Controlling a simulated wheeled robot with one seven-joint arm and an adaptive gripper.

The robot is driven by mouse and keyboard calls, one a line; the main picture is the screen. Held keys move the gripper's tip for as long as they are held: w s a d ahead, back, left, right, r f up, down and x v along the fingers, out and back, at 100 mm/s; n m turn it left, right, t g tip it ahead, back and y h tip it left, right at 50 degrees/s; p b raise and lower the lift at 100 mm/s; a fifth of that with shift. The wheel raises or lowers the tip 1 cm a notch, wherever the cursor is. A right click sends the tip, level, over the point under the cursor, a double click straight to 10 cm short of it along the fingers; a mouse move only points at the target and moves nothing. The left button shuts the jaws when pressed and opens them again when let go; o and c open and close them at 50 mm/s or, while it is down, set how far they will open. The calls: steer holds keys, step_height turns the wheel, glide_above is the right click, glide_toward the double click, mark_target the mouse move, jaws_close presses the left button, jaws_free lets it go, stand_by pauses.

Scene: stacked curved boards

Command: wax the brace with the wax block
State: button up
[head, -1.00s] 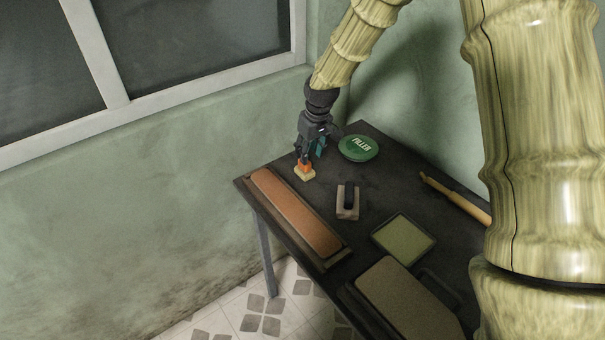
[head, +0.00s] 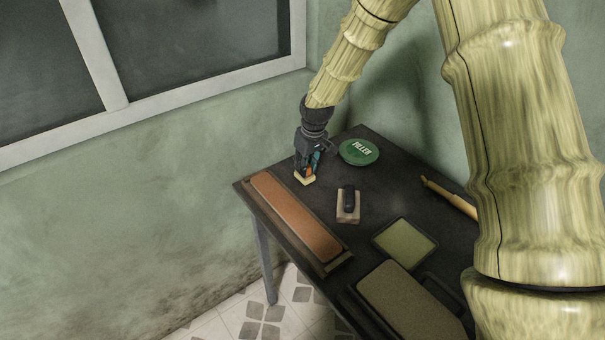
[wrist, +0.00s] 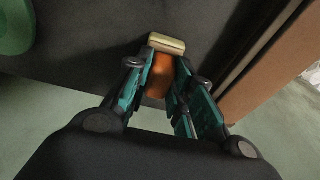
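The wax block is a cream slab (head: 305,180) with an orange grip on top, at the back left of the dark table. The wrist view shows its cream part (wrist: 167,43) beyond my fingertips and its orange part (wrist: 159,80) between them. My gripper (head: 307,169) points down over it, its teal-and-black fingers close on both sides of the orange part. The slab appears to rest on the table. I take the brace to be the long orange-brown curved board (head: 293,215) on a darker base along the left edge; it also shows in the wrist view (wrist: 275,70).
A small wooden block with a dark piece (head: 348,205), a green-topped pad (head: 405,246), a large brown slab (head: 405,300) and a wooden-handled tool (head: 450,197) lie further right and forward.

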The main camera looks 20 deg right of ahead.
steer(key=shift+r, duration=0.1)
jaws_close()
steer(key=shift+r, duration=0.1)
steer(key=shift+w+r+p, duration=0.1)
steer(key=shift+r+p, duration=1.7)
steer(key=shift+r, duration=0.6)
steer(key=shift+a, duration=0.1)
steer(key=shift+a+r+p, duration=0.35)
steer(key=shift+a+r, duration=0.1)
steer(key=shift+a, duration=0.3)
steer(key=a+r+p, duration=0.3)
steer(key=a, duration=0.4)
steer(key=a+r+p, duration=0.2)
steer(key=a+r, duration=0.2)
steer(key=a, duration=0.3)
steer(key=shift+a+f+b, duration=0.15)
steer(key=shift+f+b, duration=0.65)
steer(key=shift+f, duration=1.3)
steer(key=shift+a+f+b, duration=0.15)
steer(key=shift+f+b, duration=0.65)
steer(key=shift+f, duration=1.3)
